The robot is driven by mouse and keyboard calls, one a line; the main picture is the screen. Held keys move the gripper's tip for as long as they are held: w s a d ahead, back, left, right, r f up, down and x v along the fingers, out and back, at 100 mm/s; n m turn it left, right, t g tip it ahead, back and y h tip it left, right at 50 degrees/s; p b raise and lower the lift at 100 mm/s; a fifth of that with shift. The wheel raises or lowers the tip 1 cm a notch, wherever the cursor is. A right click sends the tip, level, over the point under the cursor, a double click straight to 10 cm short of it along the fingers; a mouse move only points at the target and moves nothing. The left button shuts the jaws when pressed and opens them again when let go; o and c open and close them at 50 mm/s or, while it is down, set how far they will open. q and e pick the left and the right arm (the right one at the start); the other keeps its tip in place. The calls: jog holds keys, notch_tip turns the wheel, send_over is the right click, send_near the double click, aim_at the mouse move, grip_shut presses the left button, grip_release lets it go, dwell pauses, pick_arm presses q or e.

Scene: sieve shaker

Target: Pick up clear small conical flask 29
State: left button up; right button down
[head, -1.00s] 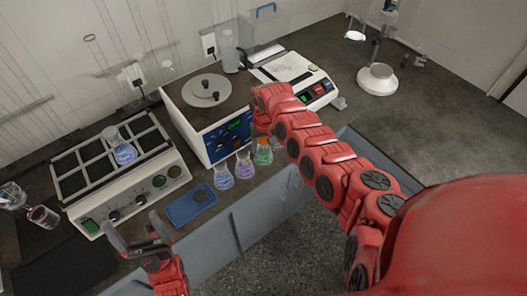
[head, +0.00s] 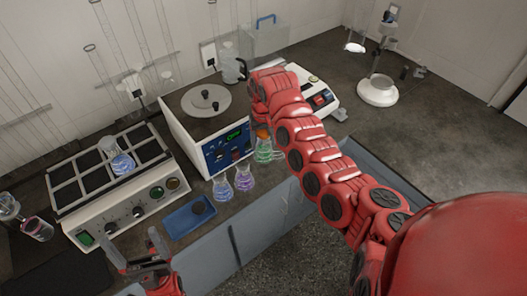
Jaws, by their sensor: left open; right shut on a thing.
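A clear conical flask with green liquid (head: 263,150) is at the front right corner of the blue-fronted machine. My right gripper (head: 262,132) comes down to its neck and is shut on it; the fingers are mostly hidden by my arm. Whether its base is clear of the bench is hard to tell. A flask with blue liquid (head: 222,188) and one with purple liquid (head: 244,179) stand to its left on the bench. My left gripper (head: 130,246) is open and empty at the lower left, near the bench's front edge. No number is readable on the flasks.
The machine with a round plate (head: 205,103) stands behind the flasks. A blue tray (head: 180,224) lies in front. A gridded rack unit (head: 80,188) holds another flask (head: 121,162). Glassware (head: 38,229) sits at far left. The bench at right (head: 430,140) is mostly clear.

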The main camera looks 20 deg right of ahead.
aim_at(264, 131)
notch_tip(264, 131, up, 7)
jog(key=shift+f+b, duration=0.2)
jog(key=shift+b, duration=0.15)
jog(key=shift+r, duration=1.3)
